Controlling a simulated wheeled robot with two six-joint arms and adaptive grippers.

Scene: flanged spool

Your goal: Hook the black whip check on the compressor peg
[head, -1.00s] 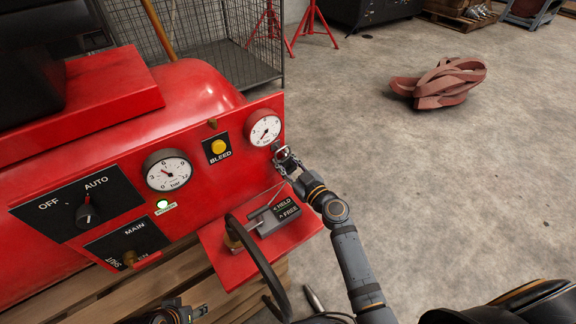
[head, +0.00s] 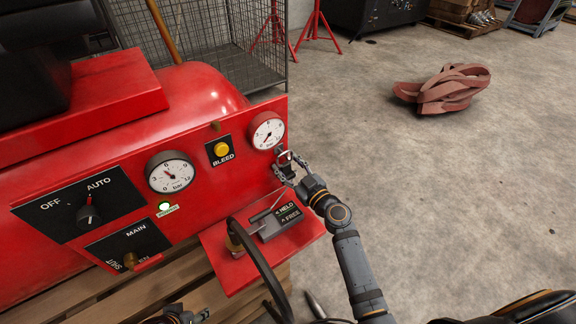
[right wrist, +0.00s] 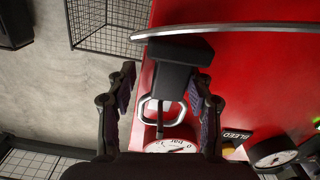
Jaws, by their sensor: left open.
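My right gripper (head: 287,166) is at the right end of the red compressor panel, just below the right gauge. In the right wrist view its fingers (right wrist: 165,95) stand on both sides of a black block with a silver loop (right wrist: 147,112), which I take as the black whip check (right wrist: 174,62). The peg cannot be made out clearly; the gripper and block cover that part of the panel. My left gripper (head: 186,317) is open and only partly in view at the bottom edge.
The right gauge (head: 267,131) and yellow bleed button (head: 221,149) sit close to the right gripper. A red shelf (head: 217,264) below carries a HELD/FREE lever block (head: 277,222) and a black hose (head: 262,262). Open concrete floor lies to the right.

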